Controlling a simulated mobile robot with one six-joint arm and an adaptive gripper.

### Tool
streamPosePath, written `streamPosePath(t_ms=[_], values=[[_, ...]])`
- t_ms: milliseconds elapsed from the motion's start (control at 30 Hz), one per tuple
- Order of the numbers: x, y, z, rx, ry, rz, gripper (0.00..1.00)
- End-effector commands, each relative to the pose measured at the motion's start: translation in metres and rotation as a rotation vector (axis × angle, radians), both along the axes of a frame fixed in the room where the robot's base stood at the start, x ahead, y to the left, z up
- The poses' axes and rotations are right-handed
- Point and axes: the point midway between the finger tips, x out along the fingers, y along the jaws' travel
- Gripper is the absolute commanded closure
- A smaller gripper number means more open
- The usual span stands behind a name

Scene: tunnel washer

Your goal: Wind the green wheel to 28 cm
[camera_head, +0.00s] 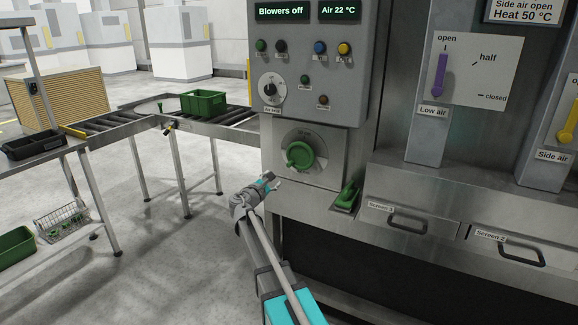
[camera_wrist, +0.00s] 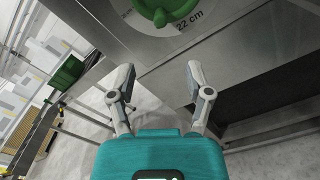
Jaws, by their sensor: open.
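The green wheel (camera_head: 300,155) sits on a round pale dial on the metal panel below the control box. In the wrist view the wheel (camera_wrist: 163,12) shows only in part at the top, with the marking "22 cm" on the dial (camera_wrist: 187,27) beside it. In the head view the dial's lettering is too small to read. My gripper (camera_head: 272,181) is below and slightly left of the wheel, apart from it. In the wrist view its two fingers (camera_wrist: 160,85) are spread, with nothing between them.
A green-handled object (camera_head: 347,196) sticks out right of the wheel, beside the Screen 1 drawer (camera_head: 409,223). The control box (camera_head: 315,60) with knobs and buttons hangs above. A roller conveyor (camera_head: 140,122) with a green crate (camera_head: 204,103) stands left. Floor is clear between.

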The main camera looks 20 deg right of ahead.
Motion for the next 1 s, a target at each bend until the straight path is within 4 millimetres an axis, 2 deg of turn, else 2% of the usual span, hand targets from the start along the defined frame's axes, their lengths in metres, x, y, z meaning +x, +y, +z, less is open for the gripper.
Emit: streamPosePath(t_ms=[267,467,1000], values=[[0.001,-0.001,0.0,0.003,-0.002,0.0,0.35],[0.008,-0.009,0.0,0.003,-0.001,-0.001,0.35],[0.056,-0.067,-0.001,0.003,-0.001,-0.002,0.35]])
